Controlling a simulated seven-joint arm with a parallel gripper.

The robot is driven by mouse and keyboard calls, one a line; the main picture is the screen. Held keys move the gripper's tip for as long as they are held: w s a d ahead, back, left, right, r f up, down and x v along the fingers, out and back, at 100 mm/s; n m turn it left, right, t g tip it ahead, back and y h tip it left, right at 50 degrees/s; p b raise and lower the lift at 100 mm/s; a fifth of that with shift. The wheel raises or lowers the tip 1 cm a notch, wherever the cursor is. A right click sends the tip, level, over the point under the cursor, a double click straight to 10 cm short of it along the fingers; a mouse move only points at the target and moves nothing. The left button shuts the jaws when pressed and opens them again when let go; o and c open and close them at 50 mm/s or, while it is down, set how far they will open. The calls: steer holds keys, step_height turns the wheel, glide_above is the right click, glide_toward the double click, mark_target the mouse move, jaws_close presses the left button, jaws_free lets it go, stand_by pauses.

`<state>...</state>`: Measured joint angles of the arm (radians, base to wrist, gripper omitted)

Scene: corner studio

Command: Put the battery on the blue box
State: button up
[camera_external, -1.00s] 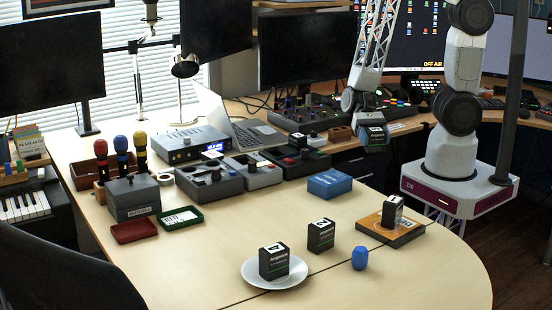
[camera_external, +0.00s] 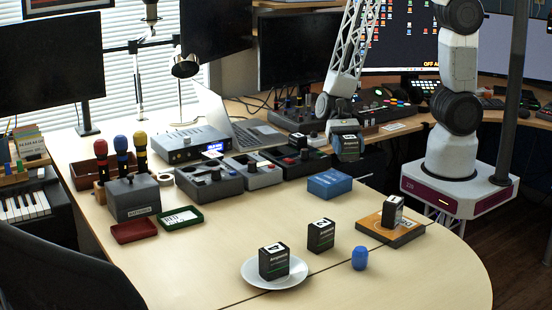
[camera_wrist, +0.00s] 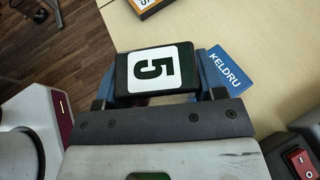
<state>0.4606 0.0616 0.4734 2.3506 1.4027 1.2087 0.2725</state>
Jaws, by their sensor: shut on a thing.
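My gripper (camera_external: 346,143) is shut on a black battery (camera_wrist: 155,71) with a white label reading 5, and holds it in the air behind and slightly right of the blue box in the external view. The blue box (camera_external: 330,184) lies flat on the table with a clear top. In the wrist view the blue box (camera_wrist: 229,68) shows to the right of the battery, beyond the right finger, with KELDRU on it and part of it hidden. The battery and the box are apart.
A battery marked 4 stands on a white plate (camera_external: 249,281). A battery marked 2 (camera_external: 320,236) and a small blue object (camera_external: 360,258) stand nearby. Another battery stands on an orange-topped block (camera_external: 370,224). Mixer boxes (camera_external: 210,184) lie left of the blue box. Bare table lies in front of it.

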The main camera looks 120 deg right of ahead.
steer(key=shift+w+d+f, duration=0.15)
steer(key=shift+w, duration=1.45)
steer(key=shift+w+d+f, duration=0.15)
steer(key=shift+w, duration=1.4)
steer(key=shift+f, duration=0.1)
steer(key=shift+f, duration=1.65)
steer(key=shift+f, duration=0.15)
steer(key=o, duration=1.1)
steer(key=shift+r, duration=0.2)
steer(key=v, duration=1.2)
